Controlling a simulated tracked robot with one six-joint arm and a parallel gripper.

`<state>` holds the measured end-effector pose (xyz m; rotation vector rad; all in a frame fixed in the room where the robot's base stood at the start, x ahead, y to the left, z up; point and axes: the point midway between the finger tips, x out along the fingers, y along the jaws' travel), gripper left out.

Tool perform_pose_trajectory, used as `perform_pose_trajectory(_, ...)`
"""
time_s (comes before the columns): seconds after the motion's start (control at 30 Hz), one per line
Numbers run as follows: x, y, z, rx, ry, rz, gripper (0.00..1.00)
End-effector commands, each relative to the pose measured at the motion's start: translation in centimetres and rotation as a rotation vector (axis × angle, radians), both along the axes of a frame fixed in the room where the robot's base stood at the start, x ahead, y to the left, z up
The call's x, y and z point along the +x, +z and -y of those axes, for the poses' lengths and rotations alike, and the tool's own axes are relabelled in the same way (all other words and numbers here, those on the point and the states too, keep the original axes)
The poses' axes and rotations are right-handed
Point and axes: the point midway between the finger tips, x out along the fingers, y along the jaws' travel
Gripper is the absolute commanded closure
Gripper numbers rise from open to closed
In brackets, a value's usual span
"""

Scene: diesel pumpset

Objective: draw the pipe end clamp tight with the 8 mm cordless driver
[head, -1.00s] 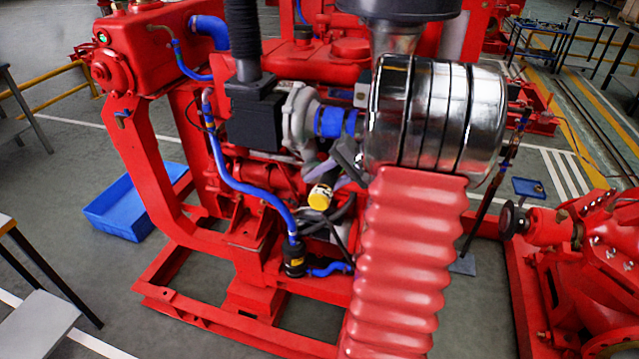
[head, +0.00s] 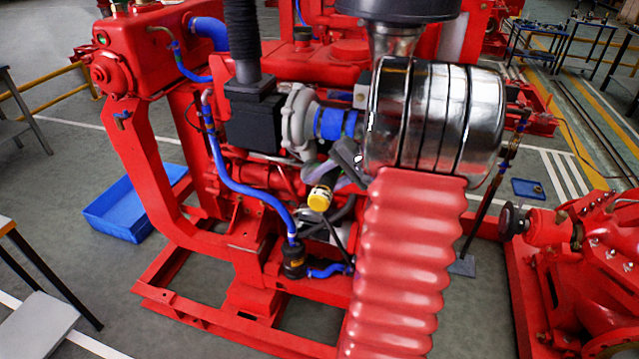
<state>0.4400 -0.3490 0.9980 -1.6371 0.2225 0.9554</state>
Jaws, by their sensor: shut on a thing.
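A short blue hose sleeve (head: 337,123) joins the turbocharger to the pipe by the chrome cylinder. I cannot make out a clamp band or screw on it. My gripper (head: 345,160) shows as small grey parts just below this sleeve, partly covered by my arm's red ribbed sleeve and the chrome cylinder. It seems shut on the cordless driver (head: 319,199), whose yellow round end points down and toward me. The driver's bit is hidden. I cannot tell whether it touches the clamp.
The chrome cylinder (head: 435,115) stands close right of my gripper. The turbocharger (head: 297,120) and a black box (head: 252,115) lie left. A long blue hose (head: 240,185) runs below. A blue crate (head: 135,205) sits on the floor at left.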

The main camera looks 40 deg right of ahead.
Motion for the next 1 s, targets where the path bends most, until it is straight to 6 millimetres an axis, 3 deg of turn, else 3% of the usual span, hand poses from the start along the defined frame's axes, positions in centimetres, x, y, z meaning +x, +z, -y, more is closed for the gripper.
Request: perform_pose_trajectory(1.0,0.28,0.12,0.62,-0.001,-0.001,0.002,1.00)
